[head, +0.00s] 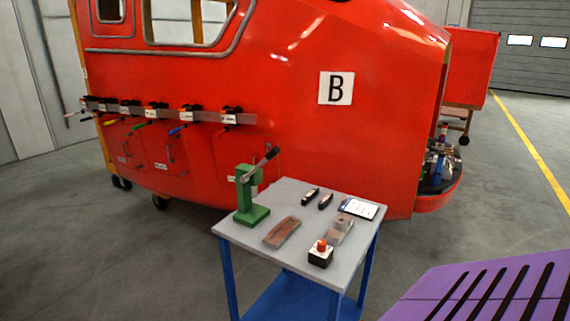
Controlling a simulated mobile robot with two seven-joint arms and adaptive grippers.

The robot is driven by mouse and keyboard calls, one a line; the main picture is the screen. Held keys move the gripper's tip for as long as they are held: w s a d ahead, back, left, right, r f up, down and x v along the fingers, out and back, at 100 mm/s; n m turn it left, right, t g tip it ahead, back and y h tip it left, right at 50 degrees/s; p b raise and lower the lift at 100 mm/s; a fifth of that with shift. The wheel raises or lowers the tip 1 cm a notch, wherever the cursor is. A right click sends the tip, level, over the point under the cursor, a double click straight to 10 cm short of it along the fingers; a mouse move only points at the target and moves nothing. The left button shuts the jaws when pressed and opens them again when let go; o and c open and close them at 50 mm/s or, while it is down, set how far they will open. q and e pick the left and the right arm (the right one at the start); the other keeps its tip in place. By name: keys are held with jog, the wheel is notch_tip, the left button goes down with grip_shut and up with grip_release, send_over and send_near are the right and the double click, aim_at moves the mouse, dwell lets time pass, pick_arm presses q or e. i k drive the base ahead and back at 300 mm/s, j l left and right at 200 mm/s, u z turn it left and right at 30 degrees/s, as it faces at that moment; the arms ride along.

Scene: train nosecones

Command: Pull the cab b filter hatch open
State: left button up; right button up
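The red cab (290,90) carries a white sign with a black B (336,88). Several hatch panels are set low in its side, under a rail (160,111) with small white labels and black clamps. The larger right-hand panel (245,155) looks flush with the side and is partly hidden by the green press. The panels to its left (160,150) have curved handles and small labels. All look closed. The labels are too small to read, so I cannot tell which is the filter hatch. Neither of my grippers is in view.
A grey-topped table with blue legs (245,240) stands before the cab. It holds a green lever press (250,200), a red-button box (320,254), a brown block (282,232) and small black items (310,197). A purple slotted panel (440,290) fills the lower right. Floor at left is clear.

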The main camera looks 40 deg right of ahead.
aim_at(230, 150)
jog(key=z, duration=1.5)
jog(key=i+j+z, duration=0.3)
jog(key=z, duration=0.15)
jog(key=i+j+z, duration=0.2)
jog(key=j+z, duration=0.2)
jog(key=i+j+z, duration=0.1)
jog(key=j, duration=0.25)
jog(key=i+j+z, duration=0.1)
jog(key=j, duration=0.25)
jog(key=i+j+z, duration=0.1)
jog(key=j, duration=0.25)
